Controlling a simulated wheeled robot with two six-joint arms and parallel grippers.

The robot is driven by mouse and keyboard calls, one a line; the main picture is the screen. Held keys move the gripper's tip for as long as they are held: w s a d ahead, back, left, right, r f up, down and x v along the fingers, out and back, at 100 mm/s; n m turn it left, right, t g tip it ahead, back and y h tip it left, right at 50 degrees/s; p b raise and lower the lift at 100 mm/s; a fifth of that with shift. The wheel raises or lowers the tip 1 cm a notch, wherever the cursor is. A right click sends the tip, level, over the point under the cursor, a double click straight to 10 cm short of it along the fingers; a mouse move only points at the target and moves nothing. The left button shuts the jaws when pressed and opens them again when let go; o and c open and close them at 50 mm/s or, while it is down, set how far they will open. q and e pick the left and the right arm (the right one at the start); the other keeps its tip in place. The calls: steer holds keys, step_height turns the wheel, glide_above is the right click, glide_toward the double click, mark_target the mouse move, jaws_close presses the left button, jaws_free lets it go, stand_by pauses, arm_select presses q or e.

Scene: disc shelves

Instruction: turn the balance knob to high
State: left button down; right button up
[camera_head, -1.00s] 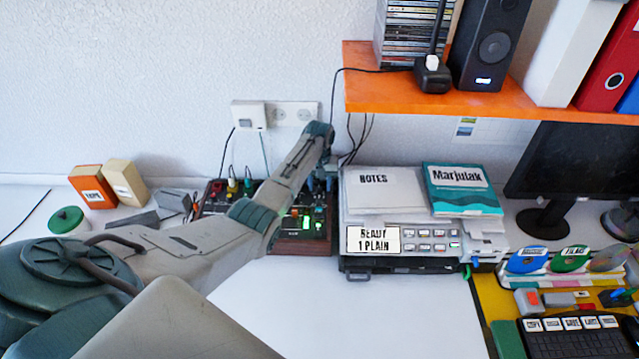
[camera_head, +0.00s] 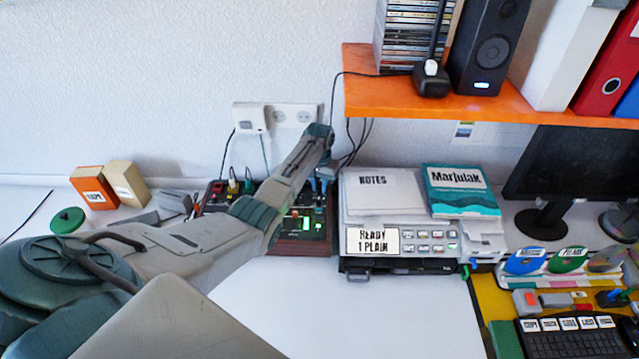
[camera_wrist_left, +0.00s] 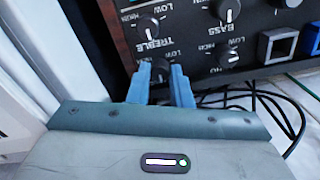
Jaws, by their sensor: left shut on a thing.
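The dark control box (camera_head: 305,249) with wooden edges stands on the white desk against the wall; my left arm covers much of it. My left gripper (camera_head: 321,183) is at its right end, pointing down. In the left wrist view the blue fingers (camera_wrist_left: 162,85) are shut on a dark knob (camera_wrist_left: 162,70) below the TREBLE label. This knob's own name and pointer are hidden, so I cannot read its setting. The treble knob (camera_wrist_left: 149,24), bass knob (camera_wrist_left: 229,10) and another knob (camera_wrist_left: 228,57) are beside it. My right gripper is not in view.
A printer (camera_head: 400,262) with papers and a teal book (camera_head: 458,190) stands close to the right of the box. An orange shelf (camera_head: 480,97) hangs above right. Cables (camera_wrist_left: 270,98) lie beside the panel. The white desk in front is clear.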

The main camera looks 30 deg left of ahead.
arm_select(q)
steer(key=shift+r+m, duration=0.1)
steer(key=shift+m, duration=0.8)
steer(key=shift+m+p, duration=0.3)
steer(key=shift+m, duration=0.1)
steer(key=shift+w, duration=0.1)
steer(key=c, duration=1.3)
jaws_free()
steer(key=shift+d+r, duration=0.1)
